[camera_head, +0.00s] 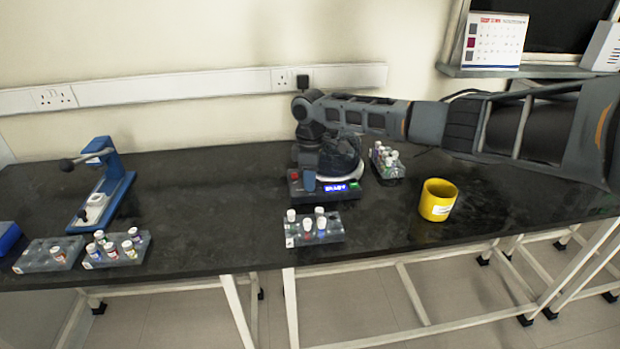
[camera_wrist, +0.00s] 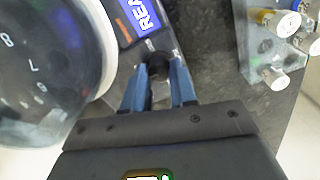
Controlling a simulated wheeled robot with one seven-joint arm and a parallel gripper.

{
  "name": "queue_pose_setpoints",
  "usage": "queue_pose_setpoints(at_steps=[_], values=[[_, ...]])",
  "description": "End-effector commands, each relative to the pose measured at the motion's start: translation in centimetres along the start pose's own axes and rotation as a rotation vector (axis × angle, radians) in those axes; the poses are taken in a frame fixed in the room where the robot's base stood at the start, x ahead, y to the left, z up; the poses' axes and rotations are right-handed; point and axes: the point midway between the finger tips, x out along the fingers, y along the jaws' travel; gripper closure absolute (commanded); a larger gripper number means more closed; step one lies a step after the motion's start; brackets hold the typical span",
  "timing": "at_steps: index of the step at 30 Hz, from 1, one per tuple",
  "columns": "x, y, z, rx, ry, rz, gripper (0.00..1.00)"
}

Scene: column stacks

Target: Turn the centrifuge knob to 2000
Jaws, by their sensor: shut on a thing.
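The centrifuge (camera_head: 357,193) stands on the black bench, below my arm. Its blue lit display (camera_wrist: 146,14) faces the front and reads "REA..." in the wrist view, the rest cut off. The dark domed lid (camera_wrist: 40,70) with a white rim fills the left of the wrist view. My gripper (camera_wrist: 158,76) is at the front panel, with its two blue fingers shut on the small black knob (camera_wrist: 158,66). The knob's setting is not readable.
A rack of capped vials (camera_head: 314,236) stands just in front of the centrifuge, and another rack (camera_head: 387,161) is behind it to the right. A yellow cup (camera_head: 437,200) stands to the right. A blue press (camera_head: 103,185) and more vial racks (camera_head: 117,250) are at the left. The bench between is clear.

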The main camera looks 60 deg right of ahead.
Motion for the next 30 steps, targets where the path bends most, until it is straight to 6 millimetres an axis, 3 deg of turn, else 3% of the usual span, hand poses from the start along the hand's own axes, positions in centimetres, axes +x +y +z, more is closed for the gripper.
queue_pose_setpoints(at_steps=[14,30], values=[[-0.03,-0.18,-0.06,-0.111,0.002,-0.004,1.00],[0.05,-0.26,-0.04,-0.593,0.002,-0.002,1.00]])
